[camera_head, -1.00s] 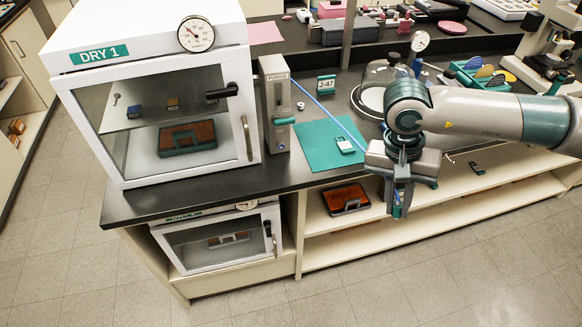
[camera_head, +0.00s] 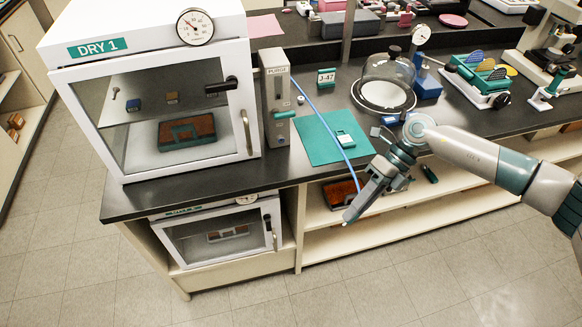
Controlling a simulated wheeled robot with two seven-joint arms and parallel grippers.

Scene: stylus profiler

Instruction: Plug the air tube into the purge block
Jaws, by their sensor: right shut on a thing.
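The purge block (camera_head: 273,96) is a tall, pale grey unit labelled PURGE with a teal handle. It stands on the dark bench against the right side of the DRY 1 cabinet. The blue air tube (camera_head: 325,124) runs from near the top right of the block, over the teal mat, down to my right gripper (camera_head: 349,216). My right gripper is shut on the tube, tilted down and left, in front of the bench edge and lower right of the block. The tube's held end is hidden by the gripper. My left gripper is not in view.
The DRY 1 cabinet (camera_head: 180,178) fills the bench's left end. A teal mat (camera_head: 312,146) with a small pale item lies right of the block. A J-47 sign (camera_head: 326,77) and a glass bell jar (camera_head: 388,72) stand behind. Open shelves (camera_head: 330,243) lie below the bench.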

